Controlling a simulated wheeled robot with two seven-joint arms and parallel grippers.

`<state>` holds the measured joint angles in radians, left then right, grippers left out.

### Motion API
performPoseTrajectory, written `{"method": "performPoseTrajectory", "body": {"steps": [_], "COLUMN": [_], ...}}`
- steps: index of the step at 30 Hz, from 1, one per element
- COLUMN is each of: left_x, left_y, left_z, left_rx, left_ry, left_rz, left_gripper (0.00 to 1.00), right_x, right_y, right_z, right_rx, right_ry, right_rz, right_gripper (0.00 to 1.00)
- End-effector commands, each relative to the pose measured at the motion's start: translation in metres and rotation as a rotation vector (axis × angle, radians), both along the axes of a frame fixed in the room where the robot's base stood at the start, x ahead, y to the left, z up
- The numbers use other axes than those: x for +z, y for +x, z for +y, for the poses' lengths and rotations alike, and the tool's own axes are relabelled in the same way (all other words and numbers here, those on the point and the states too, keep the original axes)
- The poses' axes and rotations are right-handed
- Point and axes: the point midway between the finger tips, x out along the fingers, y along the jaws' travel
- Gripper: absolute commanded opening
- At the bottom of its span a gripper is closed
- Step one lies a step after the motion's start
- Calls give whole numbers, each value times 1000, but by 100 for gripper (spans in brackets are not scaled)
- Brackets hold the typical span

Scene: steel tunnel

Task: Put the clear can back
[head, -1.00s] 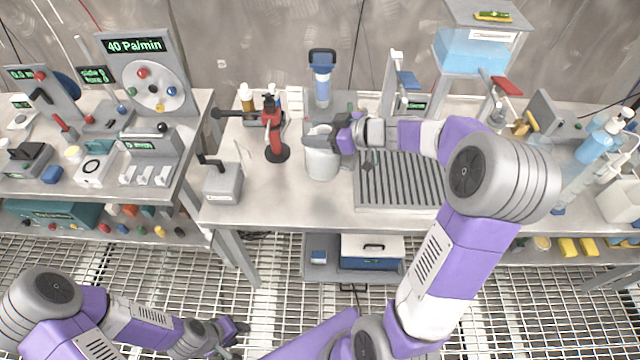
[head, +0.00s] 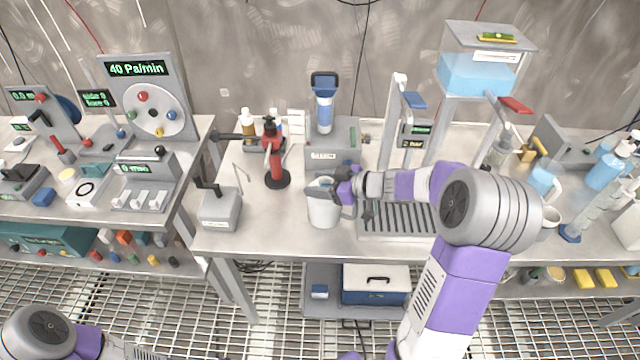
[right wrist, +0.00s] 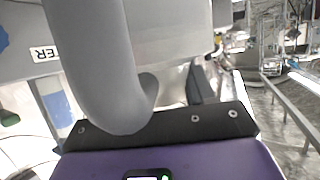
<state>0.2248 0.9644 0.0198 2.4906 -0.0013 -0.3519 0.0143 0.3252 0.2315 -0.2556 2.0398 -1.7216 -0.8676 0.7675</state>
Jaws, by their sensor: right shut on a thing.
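A pale grey-white can (head: 323,212) stands upright over the middle bench, left of a slatted tray (head: 400,226). My right gripper (head: 343,190) reaches in from the right and is shut on the can's handle. In the right wrist view the thick curved handle (right wrist: 95,65) crosses above the dark gripper edge, with the can body (right wrist: 165,35) behind it. The fingertips are hidden there. I cannot tell whether the can's base touches the bench. My left arm shows only at the lower left edge; its gripper is out of view.
A grey box with a lever (head: 220,208) stands further left. A grey device (head: 335,143) is behind it. The bench top (head: 275,225) in front and to the left is clear.

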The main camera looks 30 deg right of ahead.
Motion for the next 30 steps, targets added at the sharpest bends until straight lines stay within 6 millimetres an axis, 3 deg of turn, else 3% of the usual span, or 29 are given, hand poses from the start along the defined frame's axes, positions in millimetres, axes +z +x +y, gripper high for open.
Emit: {"method": "performPoseTrajectory", "body": {"steps": [2,3,7,19,30], "left_x": [-1,0,0,4,32], "left_y": [0,0,0,0,0], "left_z": [0,0,0,0,0], "left_rx": [0,0,0,0,0], "left_ry": [0,0,0,0,0], "left_rz": [0,0,0,0,0], "left_gripper": [43,43,43,43,43], "right_x": [-3,-2,-2,4,35], "right_y": [0,0,0,-5,-61], "right_z": [0,0,0,-4,-45], "right_rx": [-1,-1,0,-1,-4], "right_ry": [2,1,1,0,0], "right_rz": [0,1,1,1,0], "right_gripper": [0,60,80,80,80]}}
